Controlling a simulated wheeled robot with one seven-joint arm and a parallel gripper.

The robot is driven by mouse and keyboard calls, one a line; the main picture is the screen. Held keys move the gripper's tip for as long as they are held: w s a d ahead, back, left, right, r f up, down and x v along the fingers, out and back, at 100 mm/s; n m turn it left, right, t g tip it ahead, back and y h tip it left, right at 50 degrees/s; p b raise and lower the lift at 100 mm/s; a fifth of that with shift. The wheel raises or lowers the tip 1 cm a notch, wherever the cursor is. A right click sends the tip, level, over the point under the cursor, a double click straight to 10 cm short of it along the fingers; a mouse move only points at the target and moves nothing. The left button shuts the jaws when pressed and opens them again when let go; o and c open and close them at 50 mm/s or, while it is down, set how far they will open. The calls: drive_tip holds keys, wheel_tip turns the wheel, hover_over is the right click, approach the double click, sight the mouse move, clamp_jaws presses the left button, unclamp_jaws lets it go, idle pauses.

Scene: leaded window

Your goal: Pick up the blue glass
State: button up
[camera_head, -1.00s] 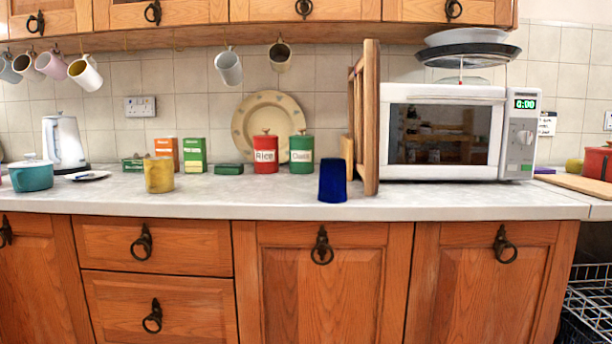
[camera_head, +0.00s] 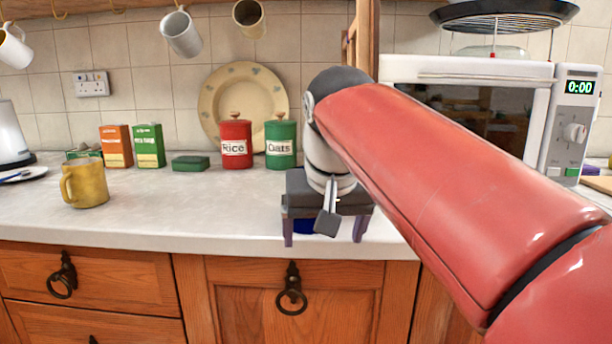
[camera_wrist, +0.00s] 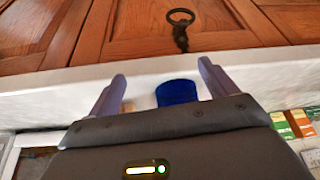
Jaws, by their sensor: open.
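The blue glass (camera_wrist: 176,93) stands on the worktop near its front edge. In the wrist view it shows between the two fingers of my gripper (camera_wrist: 160,82), nearer the right-hand finger in that picture, with a gap on each side. My gripper is open and empty. In the head view my gripper (camera_head: 324,238) hangs over the glass, fingers pointing down, and hides most of it. Only a small strip of the blue glass (camera_head: 304,227) shows between the fingers. I cannot tell how far down the glass the fingertips reach.
The microwave (camera_head: 580,130) stands behind my arm on the right. Rice (camera_head: 235,146) and Oats (camera_head: 280,147) tins stand behind and left of my gripper. A yellow mug (camera_head: 88,186) stands far left. The worktop (camera_head: 190,212) between mug and gripper is clear.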

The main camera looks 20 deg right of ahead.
drive_tip(key=shift+m+g+h, duration=0.3)
drive_tip(key=shift+m+h, duration=0.1)
drive_tip(key=shift+m, duration=0.5)
drive_tip(key=w+r, duration=0.2)
drive_tip(key=r, duration=0.1)
drive_tip(key=w+a+r, duration=0.1)
drive_tip(key=w+r, duration=0.1)
drive_tip(key=r, duration=0.1)
drive_tip(key=w+r, duration=0.2)
drive_tip(key=r, duration=0.1)
drive_tip(key=shift+w+a+r, duration=0.1)
drive_tip(key=shift+w+a, duration=0.05)
drive_tip(key=shift+w, duration=0.05)
drive_tip(key=b+x, duration=0.1)
drive_tip(key=x, duration=0.2)
drive_tip(key=b+x, duration=0.2)
drive_tip(key=x, duration=0.2)
drive_tip(key=shift+w+d+f, duration=0.2)
drive_tip(key=shift+d, duration=0.1)
drive_tip(key=shift+r, duration=0.1)
drive_tip(key=c, duration=1.3)
